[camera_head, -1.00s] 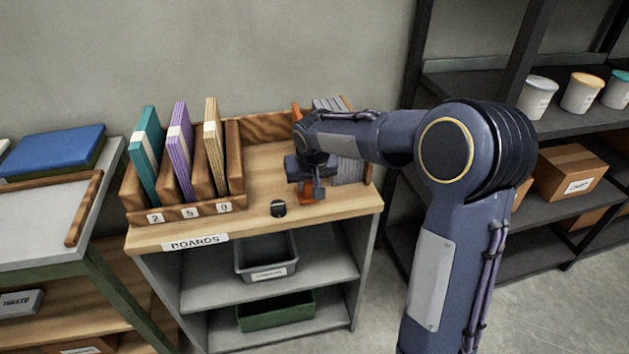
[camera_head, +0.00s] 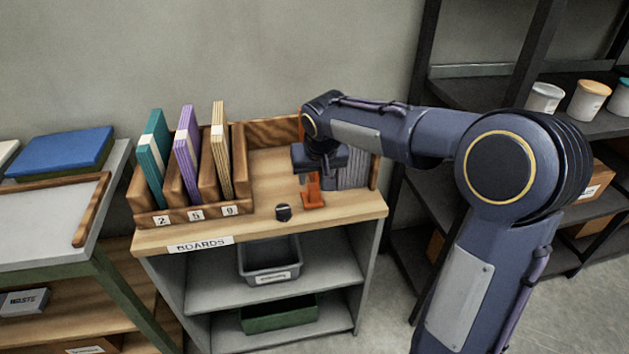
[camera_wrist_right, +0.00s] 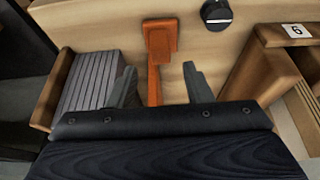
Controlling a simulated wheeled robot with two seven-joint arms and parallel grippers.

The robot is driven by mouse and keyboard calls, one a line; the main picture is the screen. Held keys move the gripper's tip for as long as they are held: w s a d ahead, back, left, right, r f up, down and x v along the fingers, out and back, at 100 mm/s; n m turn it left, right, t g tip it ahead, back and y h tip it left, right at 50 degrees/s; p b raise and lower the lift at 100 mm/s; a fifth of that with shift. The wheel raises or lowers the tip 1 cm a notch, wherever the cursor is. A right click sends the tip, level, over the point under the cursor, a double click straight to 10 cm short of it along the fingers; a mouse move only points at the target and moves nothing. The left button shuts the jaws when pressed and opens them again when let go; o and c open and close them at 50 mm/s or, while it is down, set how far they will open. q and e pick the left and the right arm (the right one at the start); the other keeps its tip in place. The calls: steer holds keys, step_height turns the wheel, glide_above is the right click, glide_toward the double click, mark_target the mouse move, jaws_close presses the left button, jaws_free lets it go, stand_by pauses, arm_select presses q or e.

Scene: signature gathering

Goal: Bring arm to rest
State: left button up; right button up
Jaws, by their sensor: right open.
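My right arm reaches in from the right in the head view. Its gripper (camera_head: 318,172) is over the right part of the boards shelf top (camera_head: 262,215). In the right wrist view the two fingers of the gripper (camera_wrist_right: 160,88) stand apart with nothing held between them. An orange stand (camera_head: 313,190) is just beyond the fingers; in the wrist view its base (camera_wrist_right: 160,40) and post show in the gap. Whether the fingers touch it I cannot tell. The left gripper is not in view.
A rack of teal, purple and tan boards (camera_head: 187,155) stands left on the shelf top. A small black round object (camera_head: 283,212) lies in front. A grey ribbed block (camera_wrist_right: 92,78) is beside the orange stand. A dark shelving unit (camera_head: 470,92) stands at right.

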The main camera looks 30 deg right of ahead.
steer(key=shift+v, duration=0.75)
steer(key=s+a+r+y+p, duration=0.1)
steer(key=s+r+y+p, duration=0.4)
steer(key=s, duration=1.2)
steer(key=s+a+r+n+t+p, duration=0.1)
steer(key=s+a+p, duration=0.3)
steer(key=s, duration=0.7)
steer(key=shift+s+a+p, duration=0.15)
steer(key=shift+a+p, duration=0.15)
steer(key=shift+a, duration=0.5)
